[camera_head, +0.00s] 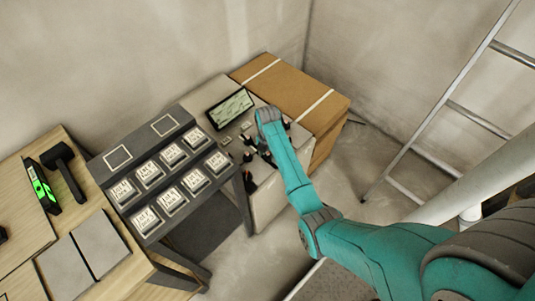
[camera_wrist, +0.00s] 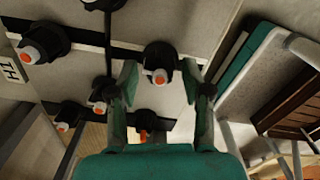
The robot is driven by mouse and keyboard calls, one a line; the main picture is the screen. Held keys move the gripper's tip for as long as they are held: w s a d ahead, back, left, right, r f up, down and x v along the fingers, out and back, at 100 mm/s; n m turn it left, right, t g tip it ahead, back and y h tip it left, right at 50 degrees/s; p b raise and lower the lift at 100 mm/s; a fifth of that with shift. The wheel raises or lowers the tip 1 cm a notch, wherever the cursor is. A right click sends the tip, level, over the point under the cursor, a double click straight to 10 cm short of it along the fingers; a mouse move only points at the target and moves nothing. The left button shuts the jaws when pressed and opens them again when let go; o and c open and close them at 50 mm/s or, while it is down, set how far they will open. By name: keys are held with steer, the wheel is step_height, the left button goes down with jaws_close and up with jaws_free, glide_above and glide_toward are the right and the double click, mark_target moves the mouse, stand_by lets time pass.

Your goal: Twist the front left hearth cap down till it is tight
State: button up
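The hearth (camera_head: 269,205) is a pale tiled block in the middle of the head view, with small dark caps on top. In the wrist view, several black caps with orange-tipped pale stems stand along the dark tile joints. One cap (camera_wrist: 160,58) is at the middle, between or just beyond the fingertips of my gripper (camera_wrist: 160,76). Another cap (camera_wrist: 45,43) is at the upper left, near an "H1" label (camera_wrist: 12,68). My fingers are spread, and I cannot tell whether they touch the middle cap. Which cap is the front left one is not clear.
A dark rack of labelled boxes (camera_head: 170,180) stands left of the hearth. A cardboard box (camera_head: 293,90) and a dark display (camera_head: 230,108) are behind it. A wooden bench with a black mallet (camera_head: 63,165) is far left; a ladder (camera_head: 437,120) leans right.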

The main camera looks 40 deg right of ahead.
jaws_close()
